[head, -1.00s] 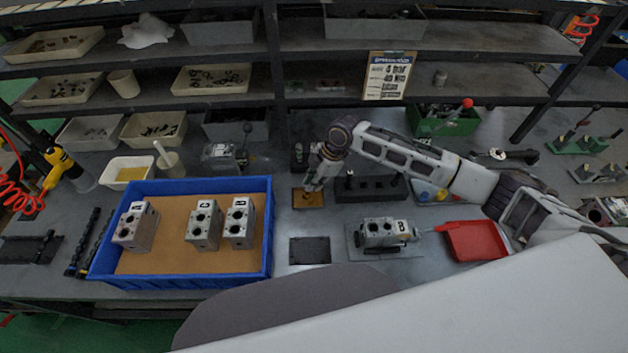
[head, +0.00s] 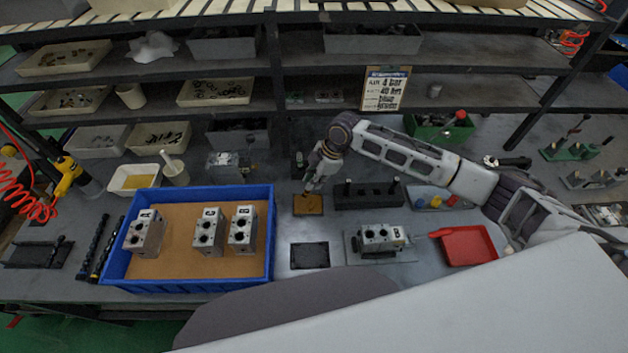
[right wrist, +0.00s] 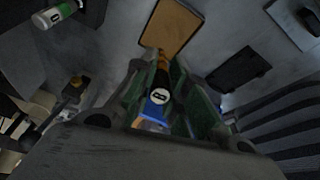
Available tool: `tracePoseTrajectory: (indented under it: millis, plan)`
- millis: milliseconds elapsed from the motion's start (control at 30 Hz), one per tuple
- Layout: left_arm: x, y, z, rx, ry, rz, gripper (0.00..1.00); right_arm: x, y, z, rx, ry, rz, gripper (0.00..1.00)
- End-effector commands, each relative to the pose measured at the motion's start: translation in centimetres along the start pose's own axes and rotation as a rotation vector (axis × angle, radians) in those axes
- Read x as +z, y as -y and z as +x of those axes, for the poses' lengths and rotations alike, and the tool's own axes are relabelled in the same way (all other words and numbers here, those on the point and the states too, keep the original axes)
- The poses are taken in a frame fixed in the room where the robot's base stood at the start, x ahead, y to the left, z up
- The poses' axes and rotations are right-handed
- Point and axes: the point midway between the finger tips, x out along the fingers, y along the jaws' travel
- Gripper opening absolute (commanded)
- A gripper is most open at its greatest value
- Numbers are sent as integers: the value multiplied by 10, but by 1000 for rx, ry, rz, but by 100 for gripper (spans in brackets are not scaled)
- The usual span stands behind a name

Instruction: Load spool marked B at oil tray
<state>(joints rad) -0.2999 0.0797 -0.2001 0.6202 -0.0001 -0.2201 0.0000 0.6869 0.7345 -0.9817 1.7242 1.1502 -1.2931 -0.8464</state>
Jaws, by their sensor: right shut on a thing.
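My right gripper (head: 312,188) is shut on a dark spool with a white round label marked B (right wrist: 159,97), which also has a blue part. In the right wrist view the spool sits between the fingers and its amber far end points at the oil tray (right wrist: 171,27). In the head view the oil tray (head: 308,205) is a small amber pad in a dark frame, just below the fingertips. Whether the spool touches it cannot be told. A grey valve block marked B (head: 382,237) sits on a fixture plate to the right. My left gripper is not in view.
A dark spool rack (head: 369,197) stands right of the oil tray. A blue crate (head: 188,285) holds several lettered blocks at the left. A black mat (head: 309,256) lies in front of the oil tray. A red tray (head: 468,246) is at the right. Shelves stand behind.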

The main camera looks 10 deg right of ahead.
Motion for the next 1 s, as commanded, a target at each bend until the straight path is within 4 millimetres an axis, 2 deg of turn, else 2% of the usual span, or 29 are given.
tracePoseTrajectory:
  millis: [400, 1000]
  plan:
    - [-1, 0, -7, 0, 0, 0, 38, -6, -2, -17, 1, 0, -1, 0]
    - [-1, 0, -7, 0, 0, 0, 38, -6, -2, -17, 1, 0, 0, 0]
